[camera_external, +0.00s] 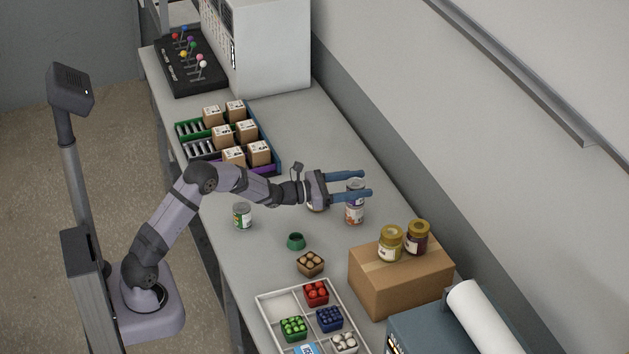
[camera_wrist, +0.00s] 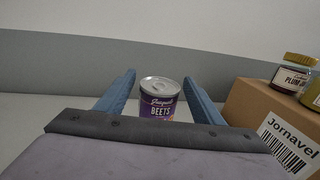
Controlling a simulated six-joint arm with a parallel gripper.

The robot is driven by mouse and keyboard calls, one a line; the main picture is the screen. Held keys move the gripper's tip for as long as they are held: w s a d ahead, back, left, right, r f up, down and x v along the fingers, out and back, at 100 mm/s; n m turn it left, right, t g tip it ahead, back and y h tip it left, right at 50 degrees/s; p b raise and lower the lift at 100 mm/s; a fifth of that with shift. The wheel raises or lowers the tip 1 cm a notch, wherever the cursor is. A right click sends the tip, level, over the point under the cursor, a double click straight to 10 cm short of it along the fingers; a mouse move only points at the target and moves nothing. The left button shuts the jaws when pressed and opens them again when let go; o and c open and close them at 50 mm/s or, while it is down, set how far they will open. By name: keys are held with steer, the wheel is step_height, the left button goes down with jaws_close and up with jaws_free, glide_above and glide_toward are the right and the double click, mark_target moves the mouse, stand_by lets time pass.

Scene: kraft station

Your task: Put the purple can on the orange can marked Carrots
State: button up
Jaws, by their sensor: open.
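The purple can, labelled Beets in the wrist view (camera_wrist: 159,98), stands upright between my fingers. In the external view, the purple can (camera_external: 355,186) appears to stand on top of another can (camera_external: 354,214) with orange on its label. That lower can's lettering is too small to read, and the wrist view does not show it. My gripper (camera_external: 368,184) is open, its blue fingers level with the upper can, one on each side. In the wrist view, small gaps show between the can and the fingers (camera_wrist: 160,98).
Another can (camera_external: 315,206) is partly hidden under my gripper. A green-labelled can (camera_external: 242,216) and a green cup (camera_external: 296,241) stand nearby. A cardboard box (camera_external: 400,280) with two jars on top stands to the right. A divided tray (camera_external: 270,313) lies in front.

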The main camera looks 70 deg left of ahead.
steer(key=s+a+b, duration=0.1)
steer(key=s+b, duration=0.1)
steer(key=s, duration=0.6)
steer(key=shift+s+a, duration=0.2)
steer(key=shift+s, duration=0.1)
